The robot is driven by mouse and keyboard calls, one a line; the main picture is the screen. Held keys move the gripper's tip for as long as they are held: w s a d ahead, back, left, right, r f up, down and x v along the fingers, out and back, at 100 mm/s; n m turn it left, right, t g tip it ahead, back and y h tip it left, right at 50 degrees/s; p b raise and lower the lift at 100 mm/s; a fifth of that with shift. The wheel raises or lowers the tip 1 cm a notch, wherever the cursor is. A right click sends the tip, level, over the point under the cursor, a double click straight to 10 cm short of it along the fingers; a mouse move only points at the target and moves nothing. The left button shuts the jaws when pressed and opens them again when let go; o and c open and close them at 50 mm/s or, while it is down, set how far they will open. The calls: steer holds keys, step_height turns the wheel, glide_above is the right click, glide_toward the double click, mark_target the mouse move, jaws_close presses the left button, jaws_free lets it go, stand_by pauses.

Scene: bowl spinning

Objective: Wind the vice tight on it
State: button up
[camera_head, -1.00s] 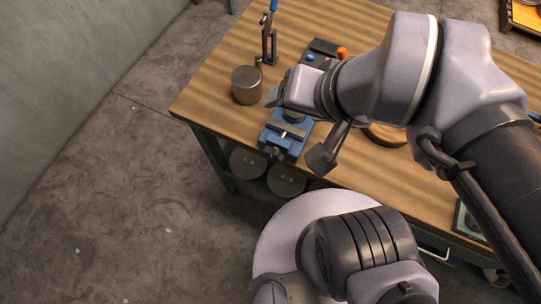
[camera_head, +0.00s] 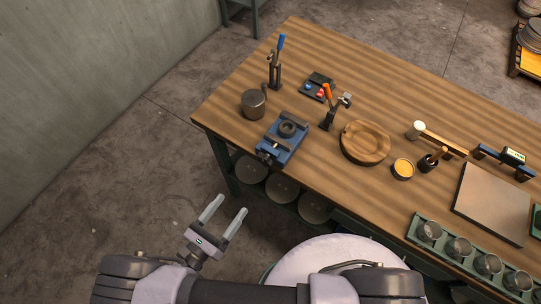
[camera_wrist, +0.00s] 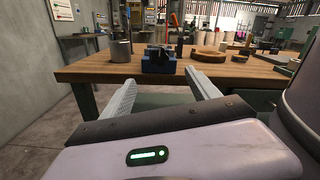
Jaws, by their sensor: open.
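The blue vice (camera_head: 281,142) stands near the front edge of the wooden bench, with a dark round part (camera_head: 288,128) sitting on its top. In the head view its screw end (camera_head: 266,155) faces the bench's front edge. The vice also shows in the wrist view (camera_wrist: 157,63), straight ahead beyond the fingers. My gripper (camera_head: 225,210) is open and empty, off the front of the bench over the floor, apart from the vice. In the wrist view its two pale fingers (camera_wrist: 163,92) are spread. Whether the jaws touch the round part cannot be told.
A metal cylinder (camera_head: 253,103) stands left of the vice. A blue-handled clamp (camera_head: 275,66) is behind; an orange-handled clamp (camera_head: 328,108) and a wooden dish (camera_head: 365,143) are to the right. The bench (camera_head: 330,172) has an open front edge, with round discs (camera_head: 283,187) beneath.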

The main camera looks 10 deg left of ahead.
mark_target(263, 162)
steer(key=x, duration=1.7)
steer(key=shift+w+p, duration=0.2)
steer(key=shift+p, duration=0.1)
steer(key=c, duration=1.4)
steer(key=shift+o, duration=0.2)
